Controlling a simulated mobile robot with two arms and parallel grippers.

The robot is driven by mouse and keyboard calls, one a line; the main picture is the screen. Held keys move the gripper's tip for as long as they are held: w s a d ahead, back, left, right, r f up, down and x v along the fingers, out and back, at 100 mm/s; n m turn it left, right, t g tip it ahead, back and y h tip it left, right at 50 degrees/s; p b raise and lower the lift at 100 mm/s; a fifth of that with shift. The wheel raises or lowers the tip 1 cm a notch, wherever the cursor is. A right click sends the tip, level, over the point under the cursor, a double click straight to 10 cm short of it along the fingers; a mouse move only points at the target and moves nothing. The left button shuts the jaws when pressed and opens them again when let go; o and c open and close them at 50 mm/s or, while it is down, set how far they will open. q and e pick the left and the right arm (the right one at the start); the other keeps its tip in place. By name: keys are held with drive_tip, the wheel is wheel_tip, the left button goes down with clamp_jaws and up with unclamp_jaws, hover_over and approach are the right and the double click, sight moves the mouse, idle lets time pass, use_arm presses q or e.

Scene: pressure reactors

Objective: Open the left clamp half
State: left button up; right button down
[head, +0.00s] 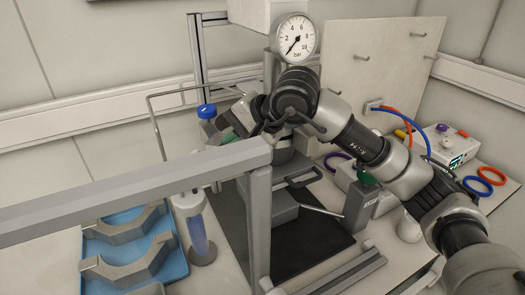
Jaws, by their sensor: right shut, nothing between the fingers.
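Two grey half-ring pieces that look like clamp halves lie in the blue tray at the left, one behind (125,231) and one in front (128,268). My right arm reaches in from the lower right and bends over at the reactor under the pressure gauge (296,37). My right gripper (238,128) is at the reactor's upper left, shut and empty; its fingertips are small and partly hidden. The arm covers much of the reactor top, so I cannot tell how any clamp half there stands or whether the gripper touches it. My left gripper is out of view.
A grey frame bar (130,190) crosses the front left, with a post down to the bench. A blue-filled cylinder (199,236) stands beside the blue tray (92,247). A control box (450,145) and coloured rings are at the right.

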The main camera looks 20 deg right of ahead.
sight(207, 135)
drive_tip(key=w+a+m+b, duration=0.1)
drive_tip(key=w+a+m+t+h, duration=0.1)
drive_tip(key=a, duration=0.1)
drive_tip(key=w+a+m+h+b, duration=0.1)
drive_tip(key=shift+a+f+b, duration=0.1)
drive_tip(key=shift+a+b, duration=0.2)
drive_tip(key=shift+b, duration=0.05)
drive_tip(key=shift+w+a+m+t+h+b, duration=0.6)
drive_tip(key=shift+w+a+m, duration=0.3)
drive_tip(key=shift+w, duration=0.1)
drive_tip(key=shift+d+r, duration=0.1)
drive_tip(key=shift+r, duration=0.15)
